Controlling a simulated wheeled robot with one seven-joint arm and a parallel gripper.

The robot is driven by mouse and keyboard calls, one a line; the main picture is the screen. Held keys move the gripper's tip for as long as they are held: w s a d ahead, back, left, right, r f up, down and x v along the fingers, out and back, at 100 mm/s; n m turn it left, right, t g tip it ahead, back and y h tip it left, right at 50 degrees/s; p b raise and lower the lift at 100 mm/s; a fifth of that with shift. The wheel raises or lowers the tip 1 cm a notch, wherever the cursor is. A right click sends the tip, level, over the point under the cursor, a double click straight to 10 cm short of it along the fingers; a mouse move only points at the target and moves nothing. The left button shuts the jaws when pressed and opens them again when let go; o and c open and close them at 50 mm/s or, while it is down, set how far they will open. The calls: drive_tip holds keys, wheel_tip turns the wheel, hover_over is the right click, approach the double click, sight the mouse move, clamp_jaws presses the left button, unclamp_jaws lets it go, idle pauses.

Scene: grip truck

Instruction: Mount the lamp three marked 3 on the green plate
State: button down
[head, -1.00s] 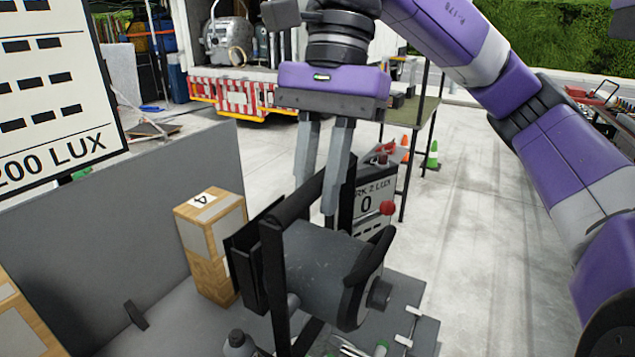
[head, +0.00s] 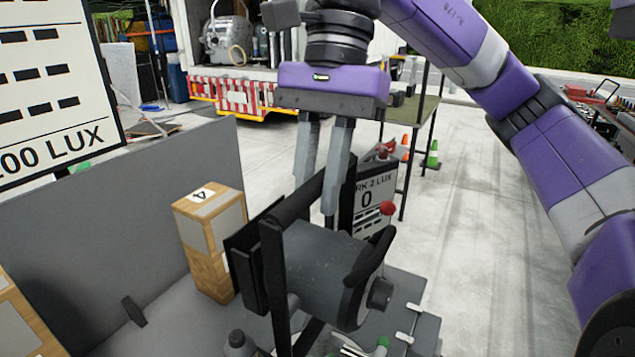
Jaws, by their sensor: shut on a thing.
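A dark grey and black lamp (head: 325,268) with a round body, a black frame and a knob on its right side is in the middle of the head view. My gripper (head: 316,200) points down from above, with its two grey fingers shut on the lamp at its black upper bar. The fingertips are partly hidden behind the lamp's frame. I see no number 3 on the lamp from here. I cannot make out the green plate.
A wooden block marked 4 (head: 210,240) stands left of the lamp, before a grey panel (head: 150,200). A lux board (head: 55,90) rises at the far left. Open floor lies to the right.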

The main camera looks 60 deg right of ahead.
sight(318, 239)
drive_tip(key=shift+f+b, duration=0.5)
drive_tip(key=shift+b, duration=0.05)
drive_tip(key=shift+f+b, duration=1.05)
drive_tip(key=shift+b, duration=0.05)
drive_tip(key=shift+f+b, duration=0.4)
idle(0.4)
drive_tip(key=c, duration=1.2)
unclamp_jaws()
drive_tip(key=shift+f, duration=0.1)
drive_tip(key=v, duration=0.8)
